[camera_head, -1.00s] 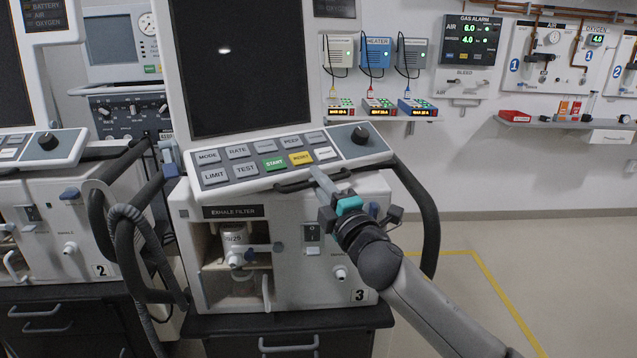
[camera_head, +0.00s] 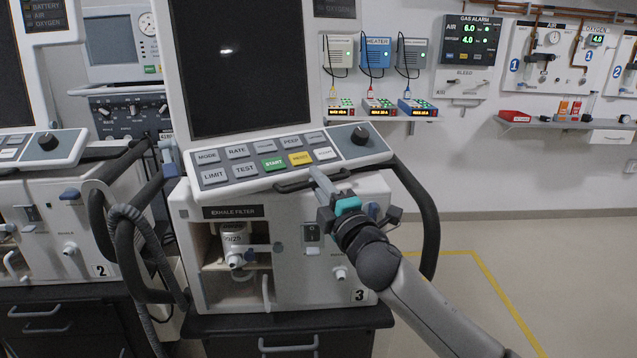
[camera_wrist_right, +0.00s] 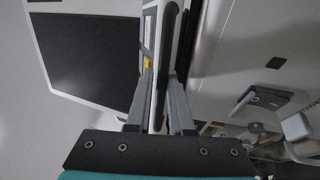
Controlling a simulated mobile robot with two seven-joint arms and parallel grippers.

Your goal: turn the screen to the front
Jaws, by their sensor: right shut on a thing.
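The dark screen (camera_head: 237,68) in its pale frame stands above the slanted key panel (camera_head: 262,160) of ventilator 3. It faces nearly toward me, slightly turned. A dark handle (camera_head: 291,186) runs along the panel's lower edge. My right gripper (camera_head: 318,176) is at that handle, shut on it from the front. In the right wrist view, the two grey fingers (camera_wrist_right: 166,75) close around the dark handle bar, and the screen (camera_wrist_right: 92,52) shows at upper left. My left gripper is not in view.
Black side rails (camera_head: 428,220) flank the ventilator body (camera_head: 300,285). Ventilator 2 (camera_head: 60,235) stands close on the left with hoses between. A wall shelf (camera_head: 380,116) is behind. The floor (camera_head: 540,270) at right is clear.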

